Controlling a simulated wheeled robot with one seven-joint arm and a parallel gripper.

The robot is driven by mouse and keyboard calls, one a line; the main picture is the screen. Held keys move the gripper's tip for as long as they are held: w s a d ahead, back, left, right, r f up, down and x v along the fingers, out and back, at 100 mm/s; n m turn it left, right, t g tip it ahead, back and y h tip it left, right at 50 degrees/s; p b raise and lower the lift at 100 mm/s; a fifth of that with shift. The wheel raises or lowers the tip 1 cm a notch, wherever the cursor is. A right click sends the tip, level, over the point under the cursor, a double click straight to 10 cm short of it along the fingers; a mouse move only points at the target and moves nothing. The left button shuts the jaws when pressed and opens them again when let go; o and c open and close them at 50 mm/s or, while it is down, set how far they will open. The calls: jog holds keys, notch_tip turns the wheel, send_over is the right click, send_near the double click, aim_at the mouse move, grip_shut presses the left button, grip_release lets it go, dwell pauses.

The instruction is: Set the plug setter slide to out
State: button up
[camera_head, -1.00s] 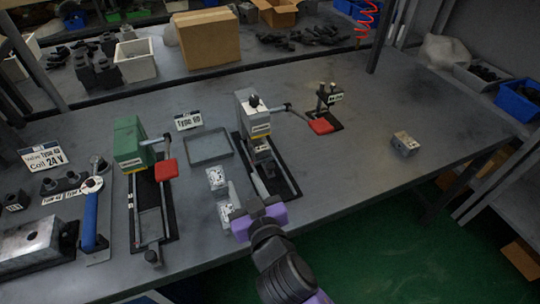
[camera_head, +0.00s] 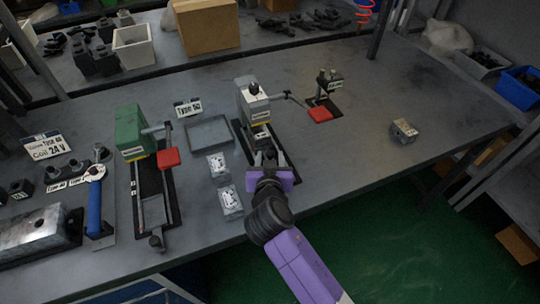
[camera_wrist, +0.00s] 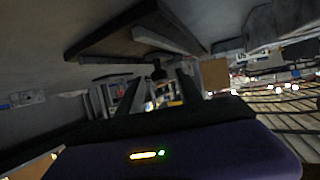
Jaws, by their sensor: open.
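Two slide fixtures with red-ended levers stand on the bench; their small labels are too small to read, so I cannot tell by name which is the plug setter. One has a green block (camera_head: 130,133) and a long rail frame running toward the front edge. The other has a pale grey block (camera_head: 252,103) with a dark knob on top and a rail base in front. My gripper (camera_head: 264,160) is open over the front part of the grey fixture's base and hides much of its slide. In the wrist view, the fingers (camera_wrist: 158,92) are spread and point toward a fixture; contact cannot be told.
Two pale valve blocks (camera_head: 216,164) lie left of my gripper, below a shallow grey tray (camera_head: 208,132). A small dark stand (camera_head: 326,84) is behind right, and a loose metal block (camera_head: 403,131) lies farther right. The bench between them is clear. A blue-handled wrench (camera_head: 94,205) is at left.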

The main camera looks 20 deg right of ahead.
jog(key=shift+w+d+f, duration=0.2)
jog(key=shift+w, duration=0.15)
grip_shut()
dwell(1.2)
